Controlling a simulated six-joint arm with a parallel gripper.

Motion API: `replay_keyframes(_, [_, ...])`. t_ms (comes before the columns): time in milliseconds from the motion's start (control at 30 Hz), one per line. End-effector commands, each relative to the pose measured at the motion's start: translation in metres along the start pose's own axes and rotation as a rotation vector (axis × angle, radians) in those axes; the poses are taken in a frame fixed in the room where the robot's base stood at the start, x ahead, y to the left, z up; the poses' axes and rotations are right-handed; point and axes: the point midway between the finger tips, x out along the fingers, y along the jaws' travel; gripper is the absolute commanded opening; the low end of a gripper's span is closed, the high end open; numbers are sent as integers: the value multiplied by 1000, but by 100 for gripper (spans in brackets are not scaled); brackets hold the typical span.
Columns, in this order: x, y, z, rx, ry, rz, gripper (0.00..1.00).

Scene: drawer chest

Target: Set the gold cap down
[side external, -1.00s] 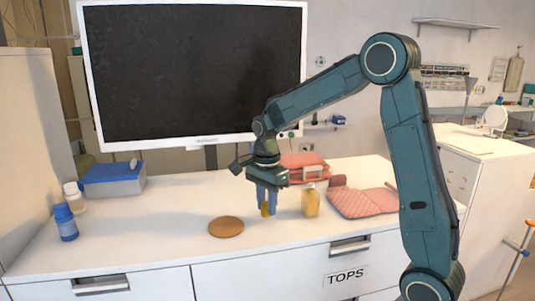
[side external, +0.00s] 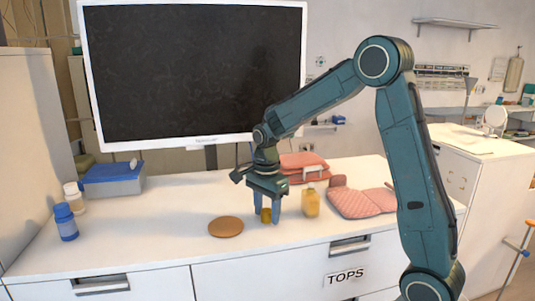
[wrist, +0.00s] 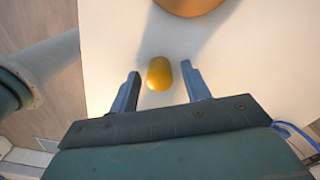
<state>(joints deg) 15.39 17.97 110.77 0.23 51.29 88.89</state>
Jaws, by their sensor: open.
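The gold cap (side external: 266,215) stands on the white chest top, between the brown round disc and the yellow bottle. It also shows in the wrist view (wrist: 159,74), between the two blue fingers and touching neither. My gripper (side external: 265,213) is open around the cap, its fingertips low near the chest top. In the wrist view my gripper (wrist: 160,85) has a clear gap on each side of the cap.
The brown disc (side external: 226,227) lies just left of the cap. The yellow bottle (side external: 311,202) stands close on the right, with pink quilted cloth (side external: 362,200) beyond it. A blue-lidded box (side external: 113,180) and two small bottles stand at left. A monitor (side external: 195,75) rises behind.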

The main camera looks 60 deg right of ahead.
Motion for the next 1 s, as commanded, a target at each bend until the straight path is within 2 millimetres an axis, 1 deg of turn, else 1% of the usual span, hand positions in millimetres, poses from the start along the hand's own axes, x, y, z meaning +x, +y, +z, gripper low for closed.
replay_keyframes(167, [-3,0,0,0,0,-2,47])
replay_keyframes(367, [-18,-1,0,0,0,-4,47])
replay_keyframes(567, [-46,-1,0,0,0,-5,47])
replay_keyframes(800, [-86,-1,0,0,0,-4,47])
replay_keyframes(1000, [-111,-1,0,0,0,-3,47])
